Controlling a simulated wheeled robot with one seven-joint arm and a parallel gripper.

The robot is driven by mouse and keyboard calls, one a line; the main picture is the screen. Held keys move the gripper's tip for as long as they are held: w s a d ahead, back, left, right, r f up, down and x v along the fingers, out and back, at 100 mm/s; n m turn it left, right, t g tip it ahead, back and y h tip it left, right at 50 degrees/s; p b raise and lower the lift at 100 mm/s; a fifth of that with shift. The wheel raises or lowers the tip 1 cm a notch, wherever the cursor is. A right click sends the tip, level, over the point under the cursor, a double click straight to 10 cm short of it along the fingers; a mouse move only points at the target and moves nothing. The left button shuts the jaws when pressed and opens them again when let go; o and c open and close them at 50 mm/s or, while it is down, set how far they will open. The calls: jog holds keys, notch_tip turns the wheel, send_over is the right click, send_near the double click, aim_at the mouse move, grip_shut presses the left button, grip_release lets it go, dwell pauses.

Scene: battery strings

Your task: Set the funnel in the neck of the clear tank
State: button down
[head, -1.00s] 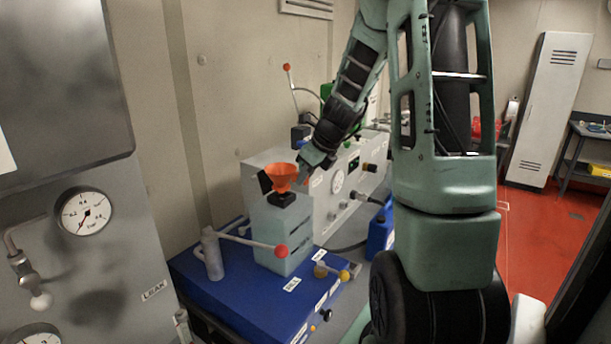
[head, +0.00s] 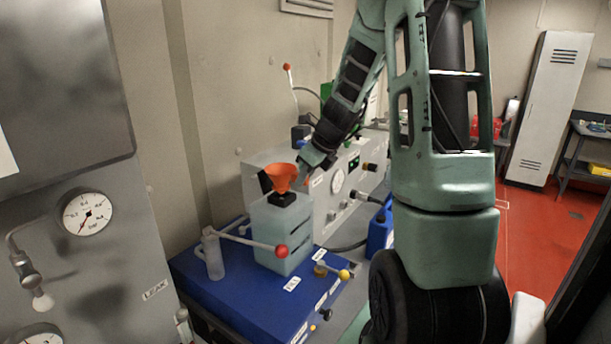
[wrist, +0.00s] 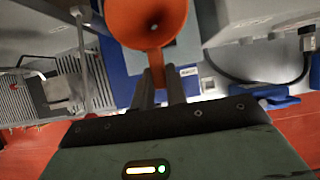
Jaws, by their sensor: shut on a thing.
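The orange funnel (head: 281,174) sits upright at the top of the clear tank (head: 284,238), over its dark neck (head: 283,199). In the head view the funnel's lower end is hidden at the neck, so I cannot tell how deep it is. My gripper (wrist: 158,75) is shut on the funnel (wrist: 147,20) at its near side in the wrist view. In the head view the arm reaches the funnel from the right, and the fingers are mostly hidden.
The tank stands on a blue bench (head: 225,291). A red-knobbed lever (head: 281,251) and a yellow-knobbed lever (head: 344,275) lie in front. A clear cylinder (head: 212,256) stands left. A grey panel box (head: 330,200) is behind, and a blue jug (head: 379,232) stands right.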

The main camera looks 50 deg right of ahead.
jog(key=shift+f+b, duration=0.85)
jog(key=shift+f, duration=0.25)
jog(key=c, duration=1.3)
grip_release()
jog(key=shift+c, duration=0.2)
jog(key=a+b+v, duration=0.1)
jog(key=b+v, duration=0.1)
jog(key=v, duration=1.5)
jog(key=shift+d+r, duration=0.25)
jog(key=shift+d, duration=0.15)
jog(key=shift+s, duration=0.1)
